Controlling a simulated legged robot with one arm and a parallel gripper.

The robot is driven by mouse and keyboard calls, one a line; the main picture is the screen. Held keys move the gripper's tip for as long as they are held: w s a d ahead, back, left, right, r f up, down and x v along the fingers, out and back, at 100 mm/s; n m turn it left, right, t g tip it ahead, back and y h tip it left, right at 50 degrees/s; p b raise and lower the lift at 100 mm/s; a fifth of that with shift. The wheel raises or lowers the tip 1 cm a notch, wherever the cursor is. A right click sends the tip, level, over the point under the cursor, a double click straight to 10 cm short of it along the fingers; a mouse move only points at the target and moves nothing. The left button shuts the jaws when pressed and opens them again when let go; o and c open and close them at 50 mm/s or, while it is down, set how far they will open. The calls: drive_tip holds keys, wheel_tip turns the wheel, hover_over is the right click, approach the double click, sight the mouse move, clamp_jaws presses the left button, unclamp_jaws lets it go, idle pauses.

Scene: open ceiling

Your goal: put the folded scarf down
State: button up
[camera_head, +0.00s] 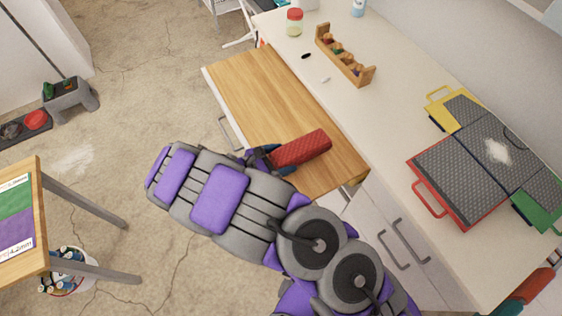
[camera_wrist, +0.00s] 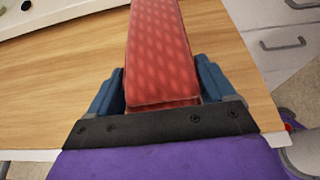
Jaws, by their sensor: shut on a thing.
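The folded scarf (camera_head: 302,148) is a red, patterned, long block shape. It also shows in the wrist view (camera_wrist: 160,50), stretching away between the two blue fingers. My gripper (camera_head: 268,160) is shut on its near end; the wrist view shows the gripper (camera_wrist: 160,92) with a finger on each side of it. The scarf is over the wooden pull-out board (camera_head: 262,90), near its right end. I cannot tell whether the scarf touches the wood or is held just above it.
The white counter (camera_head: 385,125) runs beside the board. It bears a wooden rack (camera_head: 345,55), a jar (camera_head: 294,22) and dark textured panels (camera_head: 460,180) with coloured handles. The upper left part of the board is bare. A table (camera_head: 20,225) stands at the left.

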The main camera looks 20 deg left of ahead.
drive_tip(key=shift+w+a+f, duration=0.35)
drive_tip(key=shift+w+a, duration=0.15)
drive_tip(key=shift+a, duration=0.15)
drive_tip(key=f, duration=0.1)
drive_tip(key=f+b, duration=0.1)
drive_tip(key=shift+d+f, duration=0.2)
drive_tip(key=shift+f, duration=0.2)
drive_tip(key=shift+d+f, duration=0.15)
drive_tip(key=shift+d, duration=0.3)
drive_tip(key=o, duration=0.8)
drive_tip(key=shift+a, duration=0.1)
drive_tip(key=shift+o, duration=1.4)
drive_tip(key=shift+a, duration=0.35)
drive_tip(key=shift+d, duration=0.1)
